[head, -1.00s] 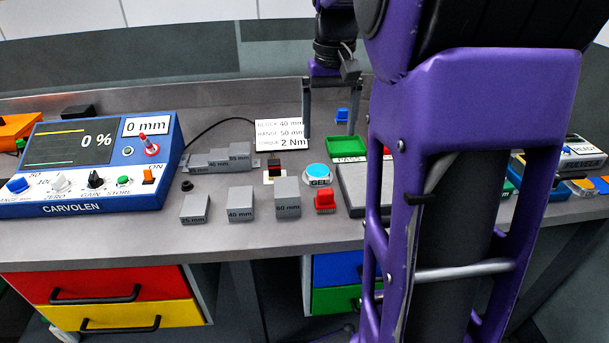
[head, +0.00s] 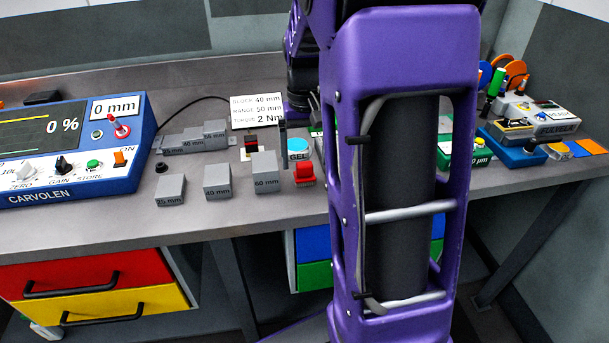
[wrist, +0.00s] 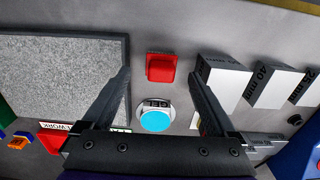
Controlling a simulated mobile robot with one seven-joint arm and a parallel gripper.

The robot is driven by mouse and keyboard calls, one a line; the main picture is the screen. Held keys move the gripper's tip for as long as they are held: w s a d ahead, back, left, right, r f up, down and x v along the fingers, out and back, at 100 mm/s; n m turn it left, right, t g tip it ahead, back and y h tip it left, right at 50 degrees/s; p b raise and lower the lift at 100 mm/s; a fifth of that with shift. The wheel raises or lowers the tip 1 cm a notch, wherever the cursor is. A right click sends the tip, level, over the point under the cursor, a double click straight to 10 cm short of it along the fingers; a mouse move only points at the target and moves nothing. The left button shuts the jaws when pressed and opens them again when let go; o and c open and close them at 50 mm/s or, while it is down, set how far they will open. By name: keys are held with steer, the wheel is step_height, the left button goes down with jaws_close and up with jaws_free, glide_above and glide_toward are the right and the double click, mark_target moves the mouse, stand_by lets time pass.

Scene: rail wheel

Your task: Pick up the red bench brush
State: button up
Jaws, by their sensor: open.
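The red bench brush (head: 304,172) stands on the grey bench, right of the 60 mm block, in the head view. In the wrist view the red brush (wrist: 161,67) lies between and just beyond the two fingertips of my gripper (wrist: 164,78). The fingers are spread wide and nothing is between their pads that they touch. In the head view my purple arm hides most of the gripper; one dark finger shows just left of the brush.
The blue-topped gel pot (wrist: 155,121) is close to the brush. Grey blocks (head: 217,179) stand to its left. A grey granite plate (wrist: 70,75) lies on its other side. The blue Carvolen meter (head: 75,150) is at the left, and drawers (head: 100,275) are below.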

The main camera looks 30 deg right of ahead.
mark_target(305, 163)
step_height(305, 163, down, 4)
steer(key=shift+r, duration=0.1)
steer(key=shift+w, duration=0.1)
steer(key=c, duration=1.4)
steer(key=shift+c, duration=0.2)
step_height(305, 163, up, 10)
steer(key=shift+p, duration=0.7)
steer(key=o, duration=0.7)
steer(key=c, duration=0.5)
